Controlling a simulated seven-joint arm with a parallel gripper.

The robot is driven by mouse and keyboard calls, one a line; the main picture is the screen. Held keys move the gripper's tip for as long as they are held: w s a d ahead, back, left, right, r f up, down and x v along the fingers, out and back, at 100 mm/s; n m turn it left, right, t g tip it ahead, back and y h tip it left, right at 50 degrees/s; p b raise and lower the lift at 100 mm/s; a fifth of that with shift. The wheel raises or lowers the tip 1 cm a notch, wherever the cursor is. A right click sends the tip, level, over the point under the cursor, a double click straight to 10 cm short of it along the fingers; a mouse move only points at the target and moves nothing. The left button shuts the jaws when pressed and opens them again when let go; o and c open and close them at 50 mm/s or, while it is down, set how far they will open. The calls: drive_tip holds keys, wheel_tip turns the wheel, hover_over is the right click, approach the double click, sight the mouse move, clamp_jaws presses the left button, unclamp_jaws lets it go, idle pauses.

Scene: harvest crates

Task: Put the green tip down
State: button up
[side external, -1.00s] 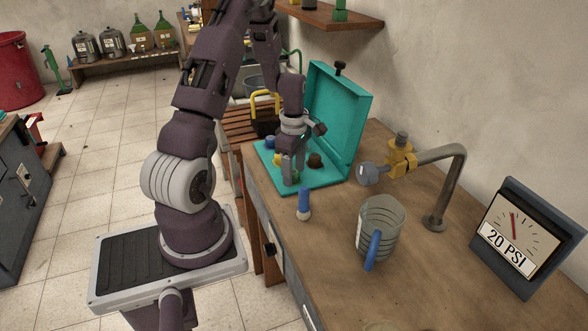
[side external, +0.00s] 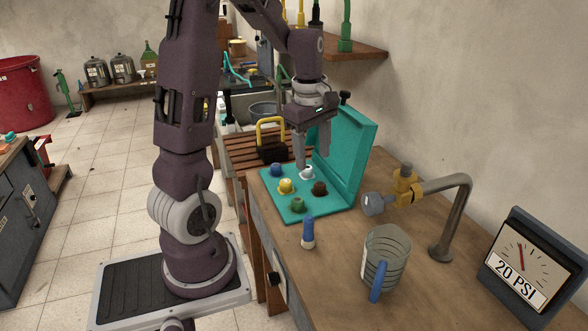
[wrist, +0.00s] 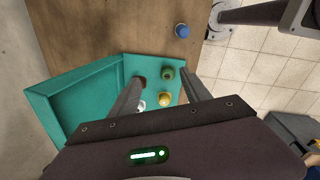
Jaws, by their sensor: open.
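The green tip (side external: 297,204) sits in the near corner of the open teal case (side external: 328,209). In the wrist view the green tip (wrist: 168,73) shows between my fingers, clear of them. My gripper (side external: 312,160) is open and empty, above the back part of the case; it also shows in the wrist view (wrist: 163,82). A yellow tip (side external: 285,186), a blue tip (side external: 276,170), a white tip (side external: 307,173) and a brown tip (side external: 319,188) also sit in the case. My left finger partly covers the white tip's surroundings.
A blue-topped piece (side external: 308,231) stands on the bench before the case. A clear jug with a blue handle (side external: 376,283), a pipe with a yellow valve (side external: 404,186) and a gauge (side external: 525,265) stand to the right. The case's raised lid (side external: 348,150) borders my gripper.

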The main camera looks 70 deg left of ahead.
drive_tip(key=s+d+r+m+t, duration=0.2)
drive_tip(key=s+d+r+m, duration=0.2)
drive_tip(key=d+m, duration=0.6)
drive_tip(key=s+d+r+m+t, duration=0.2)
drive_tip(key=s+d+r+m, duration=0.2)
drive_tip(key=s+d+m, duration=0.5)
drive_tip(key=d+m, duration=0.2)
drive_tip(key=shift+s+r+m+t, duration=0.25)
drive_tip(key=shift+s+m+t, duration=0.05)
drive_tip(key=shift+m, duration=0.1)
